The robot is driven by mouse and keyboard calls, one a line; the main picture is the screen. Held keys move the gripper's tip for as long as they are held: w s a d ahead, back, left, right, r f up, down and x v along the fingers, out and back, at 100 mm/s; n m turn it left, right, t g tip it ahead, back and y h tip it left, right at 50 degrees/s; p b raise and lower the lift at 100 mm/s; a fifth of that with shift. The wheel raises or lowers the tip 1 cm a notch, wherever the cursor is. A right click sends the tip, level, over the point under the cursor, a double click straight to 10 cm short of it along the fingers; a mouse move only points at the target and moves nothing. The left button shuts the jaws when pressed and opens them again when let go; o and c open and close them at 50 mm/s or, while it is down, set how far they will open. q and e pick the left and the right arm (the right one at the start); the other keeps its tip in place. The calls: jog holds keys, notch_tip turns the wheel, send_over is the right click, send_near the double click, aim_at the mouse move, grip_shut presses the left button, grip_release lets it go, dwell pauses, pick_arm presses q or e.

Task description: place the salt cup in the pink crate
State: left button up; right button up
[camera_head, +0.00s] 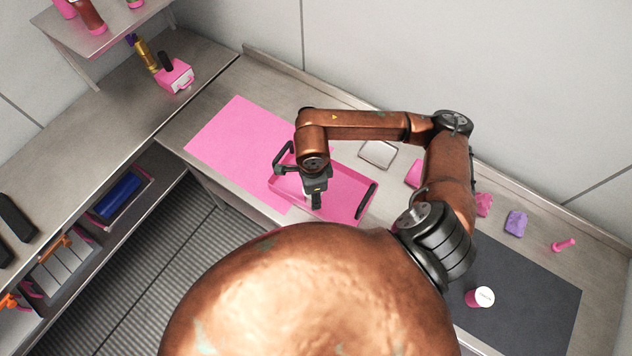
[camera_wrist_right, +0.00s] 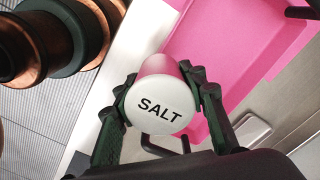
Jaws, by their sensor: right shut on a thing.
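The salt cup (camera_wrist_right: 160,105) is pink with a white end marked SALT. My right gripper (camera_wrist_right: 160,77) is shut on it, one finger on each side. In the head view my right gripper (camera_head: 316,197) appears over the left part of the pink crate, and the cup is mostly hidden by it. The pink crate (camera_head: 350,184) is a shallow tray with black handles at two ends. It also shows in the wrist view (camera_wrist_right: 215,45), behind the cup. The height of the cup over the crate is hard to tell. My left gripper is not in view.
A pink mat (camera_head: 235,145) lies left of the crate, and a metal tray (camera_head: 378,153) behind it. A pink cup with a white top (camera_head: 481,297) stands on a dark mat (camera_head: 530,305) at right. A purple packet (camera_head: 517,222) lies near the back edge. Shelves stand left.

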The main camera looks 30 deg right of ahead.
jog(key=w+d+f, duration=0.1)
jog(key=w+f, duration=0.1)
jog(key=w, duration=0.1)
jog(key=w+d+f+p, duration=0.1)
jog(key=w+d+f, duration=0.1)
jog(key=w+f, duration=0.1)
jog(key=w+d+f+p, duration=0.1)
jog(key=w+f, duration=0.1)
jog(key=w, duration=0.2)
jog(key=shift+w+d+f, duration=0.1)
jog(key=shift+d+f, duration=0.25)
jog(key=shift+d, duration=0.05)
jog(key=shift+w+d+f, duration=0.2)
jog(key=shift+w+f, duration=0.2)
jog(key=shift+f, duration=0.15)
notch_tip(320, 180, down, 3)
jog(key=shift+w+r+p, duration=0.1)
jog(key=shift+p, duration=0.65)
jog(key=shift+f, duration=0.3)
jog(key=shift+f, duration=0.1)
